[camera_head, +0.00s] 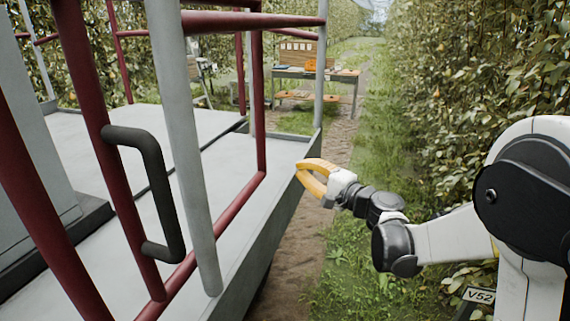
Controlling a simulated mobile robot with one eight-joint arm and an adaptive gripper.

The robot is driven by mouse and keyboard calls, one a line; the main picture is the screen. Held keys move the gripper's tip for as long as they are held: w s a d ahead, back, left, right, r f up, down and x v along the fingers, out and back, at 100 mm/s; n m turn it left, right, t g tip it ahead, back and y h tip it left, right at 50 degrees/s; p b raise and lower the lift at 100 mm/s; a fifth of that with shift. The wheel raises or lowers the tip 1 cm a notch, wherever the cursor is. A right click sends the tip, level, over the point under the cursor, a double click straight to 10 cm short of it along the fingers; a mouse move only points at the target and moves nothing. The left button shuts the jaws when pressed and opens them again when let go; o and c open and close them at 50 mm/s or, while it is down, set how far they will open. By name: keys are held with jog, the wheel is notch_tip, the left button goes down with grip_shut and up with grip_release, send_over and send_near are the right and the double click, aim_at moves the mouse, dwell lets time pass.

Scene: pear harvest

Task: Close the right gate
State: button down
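A gate (229,210) with a dark red tube frame stands at the right side of the grey platform, in the left half of the head view. A black D-shaped handle (165,190) is fixed to its near red upright. A pale grey post (180,140) crosses in front of part of the frame. I cannot tell whether the gate meets its post, and its near part is cut off. My gripper (299,168) is off the platform's right edge, apart from the gate and handle. Its orange fingers curve together at the tips, with nothing visible between them.
The grey platform (220,172) has more red and grey rails (118,55) behind. A table (335,73) with an orange item (310,65) stands farther back. A dirt and grass path (370,200) runs along the platform. Leafy trees (475,85) line the right.

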jog(key=w+a+b, duration=0.2)
jog(key=w+a, duration=0.1)
jog(key=a, duration=0.5)
jog(key=shift+w, duration=0.4)
